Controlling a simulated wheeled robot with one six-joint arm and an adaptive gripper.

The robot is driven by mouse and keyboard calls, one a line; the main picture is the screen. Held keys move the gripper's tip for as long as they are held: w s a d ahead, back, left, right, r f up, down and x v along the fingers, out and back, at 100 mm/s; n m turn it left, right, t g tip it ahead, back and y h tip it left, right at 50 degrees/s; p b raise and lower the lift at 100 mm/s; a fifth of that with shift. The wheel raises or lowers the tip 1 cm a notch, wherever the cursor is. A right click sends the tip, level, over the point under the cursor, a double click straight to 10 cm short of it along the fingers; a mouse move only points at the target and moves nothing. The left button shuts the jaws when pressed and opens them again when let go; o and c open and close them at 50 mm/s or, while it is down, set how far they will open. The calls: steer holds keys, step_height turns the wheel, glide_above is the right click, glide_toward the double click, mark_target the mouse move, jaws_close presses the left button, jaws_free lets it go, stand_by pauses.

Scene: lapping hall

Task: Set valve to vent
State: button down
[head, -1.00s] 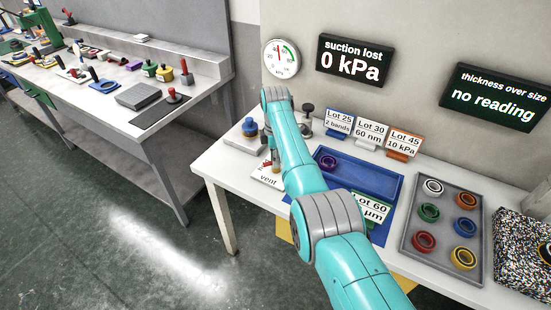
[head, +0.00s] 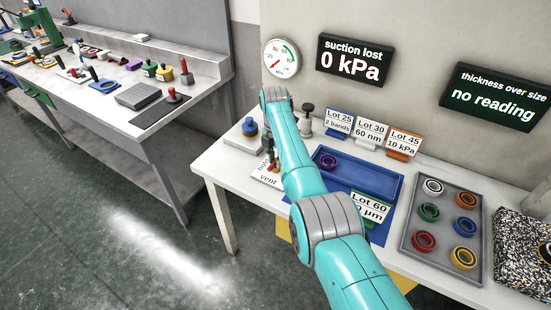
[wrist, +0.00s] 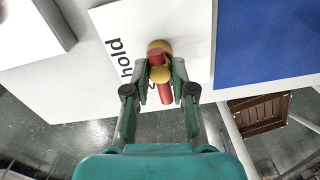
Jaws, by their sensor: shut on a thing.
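The valve (wrist: 158,55) shows in the wrist view as a red lever with brass-yellow round parts on a white label plate (wrist: 112,22). The plate reads "hold" to the left of the lever; another word beside the lever's lower end is mostly hidden by my gripper. In the head view the plate's "vent" word (head: 268,180) shows, and my arm covers most of the valve. My gripper (wrist: 162,78) is shut on the valve lever, one finger on each side. The lever's red end points toward the bottom of the wrist view. The round gauge (head: 281,58) has its needle at the low left end.
The wall display (head: 351,60) reads "suction lost 0 kPa". A blue tray (head: 380,183) lies right of the valve, with lot cards (head: 371,133) behind it. A grey tray (head: 410,235) holds several coloured rings. Another bench (head: 110,115) stands left across open floor.

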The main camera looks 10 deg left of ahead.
stand_by(0.5)
steer(key=c, duration=1)
jaws_free()
steer(key=shift+o, duration=0.2)
step_height(320, 180, up, 12)
steer(key=shift+a, duration=0.1)
